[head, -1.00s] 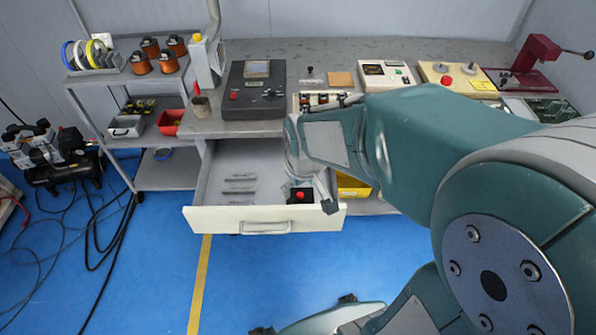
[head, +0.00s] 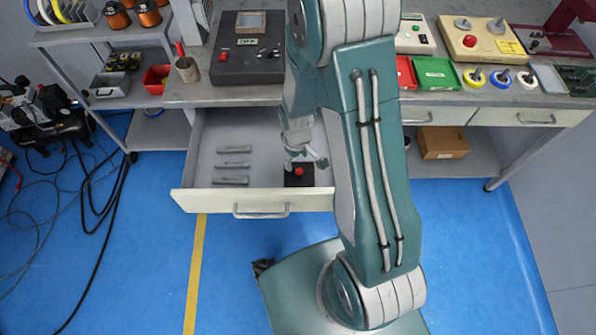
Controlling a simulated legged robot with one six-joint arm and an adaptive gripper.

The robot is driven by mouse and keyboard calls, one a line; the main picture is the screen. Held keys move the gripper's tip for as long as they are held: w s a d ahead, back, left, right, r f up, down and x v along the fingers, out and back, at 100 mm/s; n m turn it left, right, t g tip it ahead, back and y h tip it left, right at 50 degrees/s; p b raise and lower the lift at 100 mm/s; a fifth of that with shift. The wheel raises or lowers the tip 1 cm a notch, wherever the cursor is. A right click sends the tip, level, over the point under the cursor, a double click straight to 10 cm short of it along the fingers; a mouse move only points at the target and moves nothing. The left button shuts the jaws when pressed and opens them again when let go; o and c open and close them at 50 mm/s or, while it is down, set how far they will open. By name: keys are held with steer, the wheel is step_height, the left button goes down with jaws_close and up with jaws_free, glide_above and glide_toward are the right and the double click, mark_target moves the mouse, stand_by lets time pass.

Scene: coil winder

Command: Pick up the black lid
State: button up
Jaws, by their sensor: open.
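The black lid (head: 293,180), a small dark square with a red knob (head: 299,172) on top, lies in the front right part of the open drawer (head: 258,202). My gripper (head: 307,165) is open, pointing down just above the lid, with its fingers near the red knob. I cannot tell whether the fingers touch the knob. My arm hides the right end of the drawer.
Several grey metal bars (head: 233,164) lie in the drawer's left half. The workbench (head: 245,96) above carries a black tester box (head: 247,50), a red tray (head: 404,73) and a green tray (head: 436,74). A shelf cart (head: 160,133) stands at the left.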

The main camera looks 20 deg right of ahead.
mark_target(299, 171)
steer(key=shift+f, duration=0.6)
steer(key=shift+d+f, duration=0.35)
steer(key=shift+f, duration=0.15)
step_height(299, 171, down, 4)
steer(key=shift+d+f, duration=0.1)
steer(key=shift+a+f, duration=0.2)
steer(key=shift+f, duration=0.2)
steer(key=shift+d, duration=0.15)
jaws_close()
